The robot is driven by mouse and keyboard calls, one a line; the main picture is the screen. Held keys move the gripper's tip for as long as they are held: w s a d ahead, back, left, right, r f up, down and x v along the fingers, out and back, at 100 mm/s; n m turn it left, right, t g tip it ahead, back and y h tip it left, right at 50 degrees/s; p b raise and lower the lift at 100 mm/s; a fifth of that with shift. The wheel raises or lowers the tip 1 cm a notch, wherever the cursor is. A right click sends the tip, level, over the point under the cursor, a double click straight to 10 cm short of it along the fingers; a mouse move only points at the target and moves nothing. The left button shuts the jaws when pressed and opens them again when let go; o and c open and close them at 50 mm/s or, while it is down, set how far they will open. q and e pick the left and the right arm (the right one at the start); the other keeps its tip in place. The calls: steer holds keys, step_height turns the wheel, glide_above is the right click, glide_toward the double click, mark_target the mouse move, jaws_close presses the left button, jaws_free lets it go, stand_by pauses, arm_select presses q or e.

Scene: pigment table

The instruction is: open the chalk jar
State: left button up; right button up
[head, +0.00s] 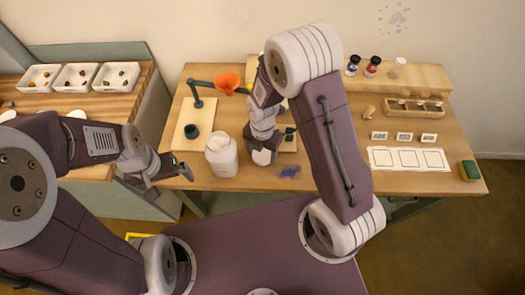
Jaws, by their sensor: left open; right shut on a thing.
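A white jar (221,157), likely the chalk jar, stands upright near the front edge of the table. Its top looks white, and I cannot tell whether a lid is on it. My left gripper (178,168) is open and empty, to the left of the jar and apart from it. My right arm reaches over the table, and its wrist comes down just right of the jar. The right gripper (289,134) is mostly hidden behind that wrist. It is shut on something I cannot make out.
An orange funnel (228,82) is on a green stand behind the jar. A dark green cup (191,131) stands on a pale board (184,117) at left. Blue powder (289,171) lies near the front edge. Small bottles (372,66), a wooden tray (414,109) and a sponge (469,170) are at right.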

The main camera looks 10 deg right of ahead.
mark_target(262, 154)
steer(key=shift+s+f, duration=0.15)
steer(key=shift+f, duration=0.15)
steer(key=o, duration=1.5)
steer(key=shift+s+d, duration=0.1)
steer(key=shift+o, duration=0.2)
steer(key=shift+r, duration=0.1)
steer(key=shift+r, duration=0.4)
step_height(262, 154, up, 12)
steer(key=s+d+m, duration=0.3)
steer(key=s+m, duration=0.1)
steer(key=m, duration=1)
steer(key=s+d+f+m+t, duration=0.1)
steer(key=s+d+m, duration=0.3)
steer(key=m, duration=1)
